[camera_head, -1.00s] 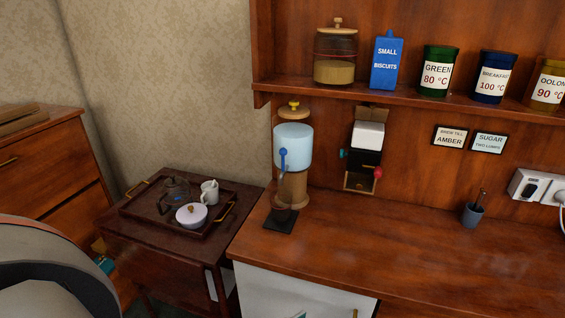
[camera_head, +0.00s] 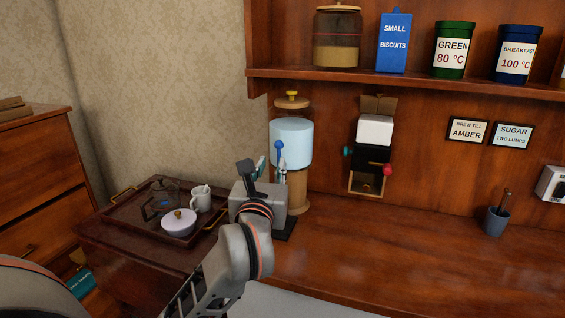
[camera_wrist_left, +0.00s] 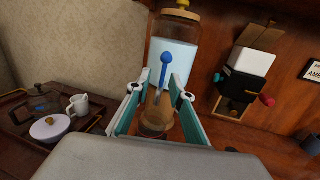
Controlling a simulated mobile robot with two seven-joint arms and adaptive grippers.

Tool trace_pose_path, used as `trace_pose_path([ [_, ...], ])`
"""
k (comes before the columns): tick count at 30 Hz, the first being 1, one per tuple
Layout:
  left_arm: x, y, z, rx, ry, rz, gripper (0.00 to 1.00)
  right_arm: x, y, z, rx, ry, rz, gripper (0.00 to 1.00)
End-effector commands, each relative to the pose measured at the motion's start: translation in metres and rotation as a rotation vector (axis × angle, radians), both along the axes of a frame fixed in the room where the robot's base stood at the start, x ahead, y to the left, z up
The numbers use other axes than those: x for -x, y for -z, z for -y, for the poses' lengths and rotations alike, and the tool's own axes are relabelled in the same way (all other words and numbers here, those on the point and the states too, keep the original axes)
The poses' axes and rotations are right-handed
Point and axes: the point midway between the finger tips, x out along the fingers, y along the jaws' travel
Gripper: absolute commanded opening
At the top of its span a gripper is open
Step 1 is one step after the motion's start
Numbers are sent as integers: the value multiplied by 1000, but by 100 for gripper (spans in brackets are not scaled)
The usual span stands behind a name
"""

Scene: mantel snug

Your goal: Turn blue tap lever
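The blue tap lever (camera_head: 279,149) stands upright on the front of a dispenser with a pale blue tank (camera_head: 300,140), a wooden lid and a wooden stand. In the left wrist view the lever (camera_wrist_left: 166,62) has a round knob on top. My left gripper (camera_head: 272,168) is in front of the dispenser, at about the lever's height. In the left wrist view its two fingers (camera_wrist_left: 160,90) are spread apart with the lever showing between them. I cannot tell whether they touch it. The tap's lower part is partly hidden by my gripper. My right gripper is not in view.
A tray (camera_head: 110,219) with a glass teapot, a white jug (camera_head: 201,198) and a lidded bowl (camera_head: 179,222) is to the left. A wall-mounted black and white device (camera_head: 373,150) with a red knob is to the right. The counter (camera_head: 400,250) is mostly clear; a cup (camera_head: 496,221) stands far right.

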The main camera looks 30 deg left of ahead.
Motion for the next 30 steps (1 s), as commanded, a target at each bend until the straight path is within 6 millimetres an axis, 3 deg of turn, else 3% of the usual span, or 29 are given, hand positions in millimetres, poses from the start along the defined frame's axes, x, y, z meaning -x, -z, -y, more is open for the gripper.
trace_pose_path([
  [5,-9,6,4,50,31,-17,22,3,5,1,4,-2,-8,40],
  [18,-64,7,-22,45,28,-18,22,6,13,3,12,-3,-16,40],
  [30,-74,5,-27,47,29,-17,22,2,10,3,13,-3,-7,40],
])
